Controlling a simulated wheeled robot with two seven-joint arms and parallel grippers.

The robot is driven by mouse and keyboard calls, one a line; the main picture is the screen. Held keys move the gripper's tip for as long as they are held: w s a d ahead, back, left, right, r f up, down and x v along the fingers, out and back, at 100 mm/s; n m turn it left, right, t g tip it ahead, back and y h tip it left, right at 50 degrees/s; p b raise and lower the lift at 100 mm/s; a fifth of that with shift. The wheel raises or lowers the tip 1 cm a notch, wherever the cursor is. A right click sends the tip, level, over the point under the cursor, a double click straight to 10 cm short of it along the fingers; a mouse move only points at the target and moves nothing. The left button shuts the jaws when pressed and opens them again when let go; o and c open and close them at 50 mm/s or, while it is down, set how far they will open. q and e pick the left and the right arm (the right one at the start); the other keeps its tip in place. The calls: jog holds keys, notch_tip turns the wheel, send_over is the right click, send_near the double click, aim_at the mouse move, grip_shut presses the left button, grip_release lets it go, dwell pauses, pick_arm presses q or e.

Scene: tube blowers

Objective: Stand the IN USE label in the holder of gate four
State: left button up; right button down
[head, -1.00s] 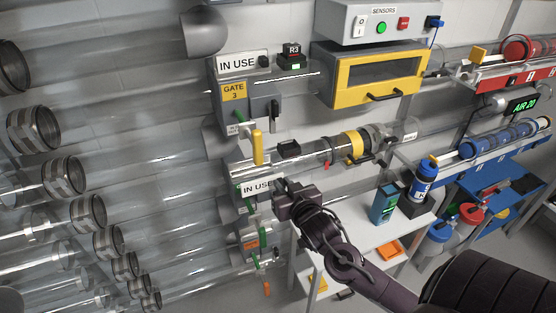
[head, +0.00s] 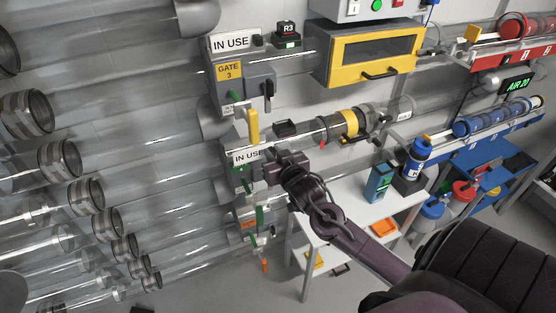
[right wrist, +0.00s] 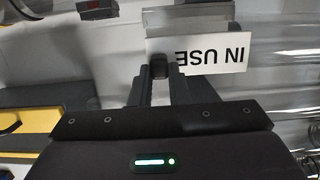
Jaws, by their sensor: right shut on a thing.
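My right gripper (head: 268,161) is shut on the black knob (right wrist: 158,67) at one end of a white IN USE label (head: 246,158). In the right wrist view the label (right wrist: 212,53) reads upside down and reaches out beside the fingers. The label is at the top of the grey gate housing (head: 238,182) below gate 3, apparently gate four; its number is not readable. I cannot tell whether the label sits in the holder or just in front of it; the arm and label hide part of this. A pale grey plate (right wrist: 188,18) lies behind the label. My left gripper is not in view.
Gate 3 (head: 230,72) above carries its own IN USE label (head: 230,42). A yellow lever (head: 253,125) stands just above the held label, and clear tubes run either side.

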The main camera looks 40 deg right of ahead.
aim_at(268, 143)
jog(key=shift+x, duration=0.9)
jog(key=w, duration=0.2)
jog(key=w+d+b, duration=0.1)
jog(key=w, duration=0.2)
jog(key=shift+d+r, duration=0.1)
jog(key=shift+r, duration=0.1)
jog(key=shift+f+b, duration=0.95)
jog(key=shift+f, duration=0.35)
jog(key=shift+f, duration=0.4)
jog(key=c, duration=1.3)
grip_release()
jog(key=b+v, duration=0.2)
jog(key=v, duration=0.5)
jog(key=shift+s, duration=0.35)
